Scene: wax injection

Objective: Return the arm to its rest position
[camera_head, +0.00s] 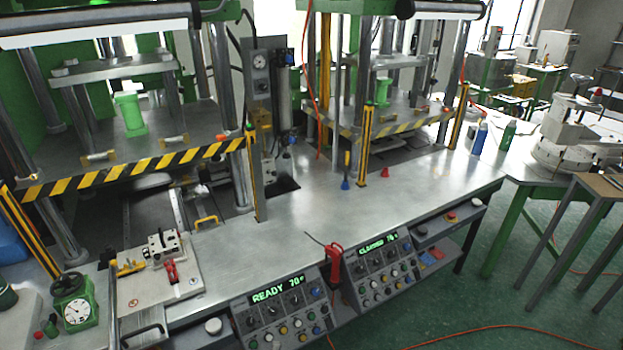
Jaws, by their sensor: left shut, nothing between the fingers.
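My left gripper is hard to make out, low at the left among the bench equipment. It is shut with nothing held. I cannot tell its exact distance from the things there. My right gripper is not in view. A metal mould plate (190,283) with a small clamp block (163,248) and red toggle parts (171,271) lies on the bench at the lower left. A green gauge box (76,309) with a dark knob on top stands left of it.
The steel bench (300,228) is clear in the middle. Two presses stand behind striped guard bars (140,168). Control panels (283,308) line the front edge. A blue bottle (479,139) and a green bottle (507,136) stand at the right. An orange cable (480,328) crosses the floor.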

